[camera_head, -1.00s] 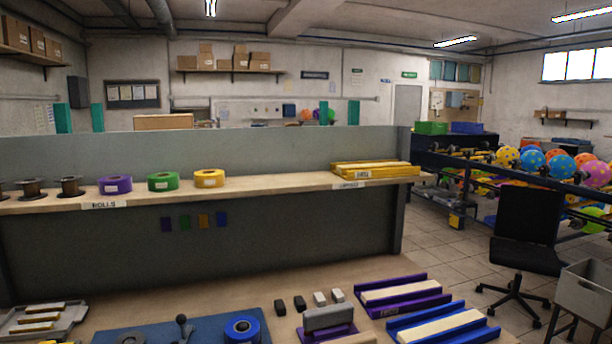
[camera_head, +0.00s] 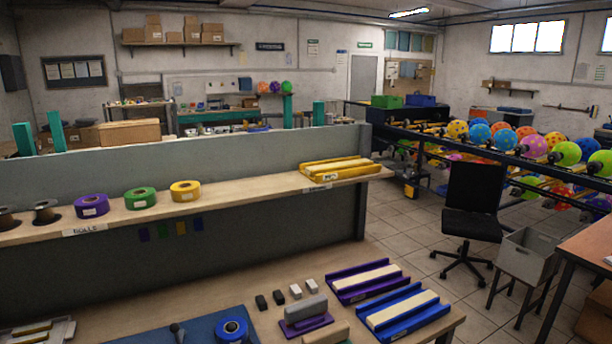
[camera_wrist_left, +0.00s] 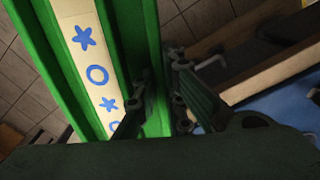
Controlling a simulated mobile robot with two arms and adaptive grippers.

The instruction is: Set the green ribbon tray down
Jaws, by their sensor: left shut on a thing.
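The green ribbon tray (camera_wrist_left: 65,75) fills the left half of the left wrist view. A cream strip (camera_wrist_left: 90,60) printed with blue stars and rings lies along its channel. My left gripper (camera_wrist_left: 160,85) is shut on the tray's right-hand wall. Floor tiles show beside the tray, so it is held in the air. The tray and both grippers are outside the head view.
A purple tray (camera_head: 348,288) and a blue tray (camera_head: 425,322) lie on the wooden bench (camera_head: 250,275). Yellow trays (camera_head: 345,173) rest on the shelf above. A chair (camera_head: 473,205) and grey bin (camera_head: 525,255) stand right of the bench.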

